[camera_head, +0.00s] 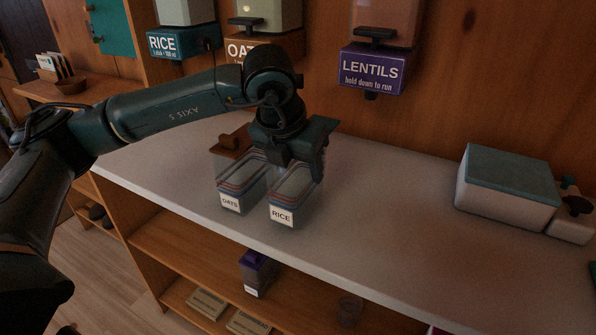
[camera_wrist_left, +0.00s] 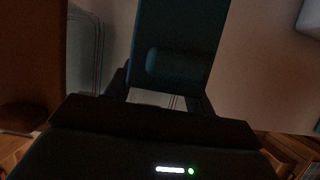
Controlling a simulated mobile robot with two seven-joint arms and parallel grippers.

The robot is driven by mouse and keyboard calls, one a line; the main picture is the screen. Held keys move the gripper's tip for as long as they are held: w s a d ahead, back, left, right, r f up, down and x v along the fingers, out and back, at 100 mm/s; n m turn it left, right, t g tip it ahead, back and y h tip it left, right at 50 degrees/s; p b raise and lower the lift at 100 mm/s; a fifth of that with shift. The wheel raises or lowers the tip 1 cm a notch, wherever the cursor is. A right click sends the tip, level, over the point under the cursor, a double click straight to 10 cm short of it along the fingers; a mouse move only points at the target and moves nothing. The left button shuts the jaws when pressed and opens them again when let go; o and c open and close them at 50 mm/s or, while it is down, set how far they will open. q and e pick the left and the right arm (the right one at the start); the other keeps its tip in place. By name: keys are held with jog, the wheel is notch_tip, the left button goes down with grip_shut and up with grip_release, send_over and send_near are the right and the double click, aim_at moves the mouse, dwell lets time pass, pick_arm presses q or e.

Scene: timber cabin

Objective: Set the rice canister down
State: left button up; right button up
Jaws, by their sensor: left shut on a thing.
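The rice canister (camera_head: 285,207) is a clear box with a white RICE label and coloured bands, at the counter's front part in the head view. My left gripper (camera_head: 304,166) is over its top and shut on it, coming from above. The canister looks upright; I cannot tell whether its base touches the counter (camera_head: 390,220). A matching clear oats canister (camera_head: 231,192) stands close on its left, with a small gap or none visible. In the left wrist view the dark gripper hides most of the rice canister. My right gripper is not in view.
Wall dispensers labelled RICE (camera_head: 176,43), OATS (camera_head: 250,48) and LENTILS (camera_head: 372,70) hang behind. A brown wooden piece (camera_head: 229,142) lies behind the oats canister. A teal-lidded box (camera_head: 508,187) stands at right. The counter between is clear. A purple-topped canister (camera_head: 256,272) sits on the shelf below.

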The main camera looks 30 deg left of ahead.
pick_arm(q)
jog(key=shift+f, duration=0.6)
jog(key=shift+f+b, duration=0.2)
jog(key=shift+b, duration=0.1)
jog(key=o, duration=1.1)
jog(key=shift+r, duration=0.15)
